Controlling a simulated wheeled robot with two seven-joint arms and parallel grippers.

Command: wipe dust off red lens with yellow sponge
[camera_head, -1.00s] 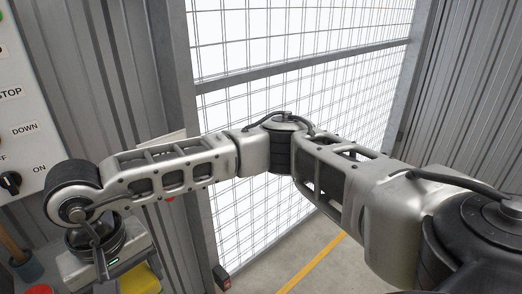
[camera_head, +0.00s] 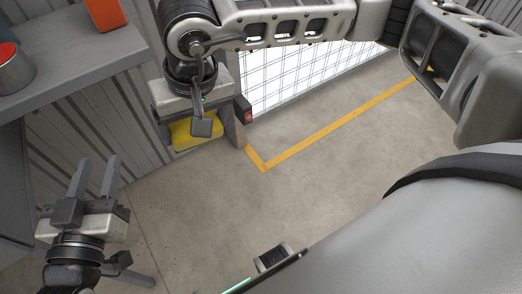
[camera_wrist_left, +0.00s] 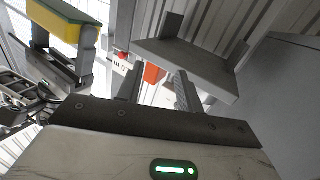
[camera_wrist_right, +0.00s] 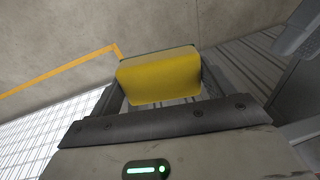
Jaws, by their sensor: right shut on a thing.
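The yellow sponge (camera_head: 197,131) is held in my right gripper (camera_head: 190,108), whose fingers are mostly hidden in the head view. In the right wrist view the sponge (camera_wrist_right: 158,78) fills the space between the fingers. My left gripper (camera_head: 96,178) is open and empty at the lower left. The left wrist view shows the sponge (camera_wrist_left: 66,14) with a green layer.
A grey shelf (camera_head: 70,55) at the upper left carries an orange block (camera_head: 104,12) and a grey can (camera_head: 14,70) with red inside. Corrugated wall and mesh fence (camera_head: 300,80) stand behind. The concrete floor (camera_head: 320,180) with a yellow line is clear.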

